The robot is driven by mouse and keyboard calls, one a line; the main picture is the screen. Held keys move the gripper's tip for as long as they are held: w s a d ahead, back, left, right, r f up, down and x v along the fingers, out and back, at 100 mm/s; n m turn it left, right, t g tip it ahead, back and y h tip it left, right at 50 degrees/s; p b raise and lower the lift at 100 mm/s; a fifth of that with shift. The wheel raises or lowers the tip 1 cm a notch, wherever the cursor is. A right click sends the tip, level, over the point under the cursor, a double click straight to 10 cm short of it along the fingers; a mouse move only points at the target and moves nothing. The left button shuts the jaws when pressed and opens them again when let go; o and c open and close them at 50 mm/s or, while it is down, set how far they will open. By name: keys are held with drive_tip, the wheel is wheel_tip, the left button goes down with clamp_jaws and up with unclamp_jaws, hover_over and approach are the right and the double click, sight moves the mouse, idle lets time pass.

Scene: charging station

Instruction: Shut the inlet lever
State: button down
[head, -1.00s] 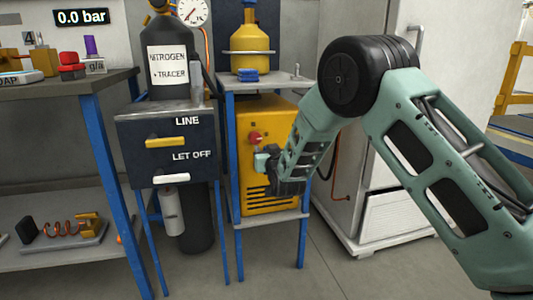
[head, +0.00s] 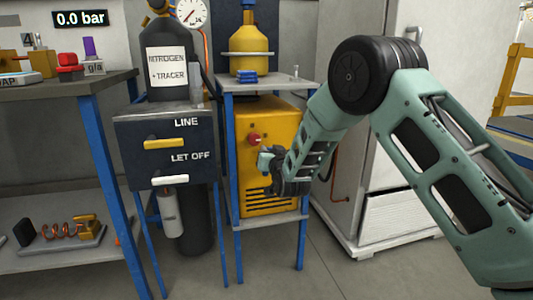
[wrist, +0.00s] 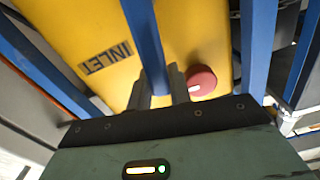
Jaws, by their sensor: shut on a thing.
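The yellow machine (head: 258,121) stands on the lower shelf of a blue-legged stand. In the wrist view its yellow face (wrist: 200,30) carries the word INLET. A blue bar, which looks like the inlet lever (wrist: 143,35), runs from the top edge down between my fingers. My gripper (wrist: 160,88) is shut on it. In the head view my gripper (head: 268,160) is at the front of the machine, below and right of a red knob (head: 253,139). The knob also shows right of my fingers in the wrist view (wrist: 201,82). The lever's pivot is hidden.
Left of the machine is a dark panel (head: 132,135) marked LINE and LET OFF, with a yellow and a white handle. A nitrogen cylinder (head: 168,95) stands behind it. A white cabinet (head: 360,160) is at the right. A display (head: 81,18) reads 0.0 bar.

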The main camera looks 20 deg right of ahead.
drive_tip(key=d+f+m+b, duration=0.3)
drive_tip(key=d+f+m, duration=0.3)
drive_tip(key=m, duration=1)
drive_tip(key=shift+d+f, duration=0.15)
drive_tip(key=shift+f, duration=0.7)
drive_tip(key=c, duration=1.3)
unclamp_jaws()
drive_tip(key=shift+s, duration=0.1)
drive_tip(key=s+p, duration=0.5)
drive_tip(key=s, duration=1.2)
drive_tip(key=shift+s, duration=0.15)
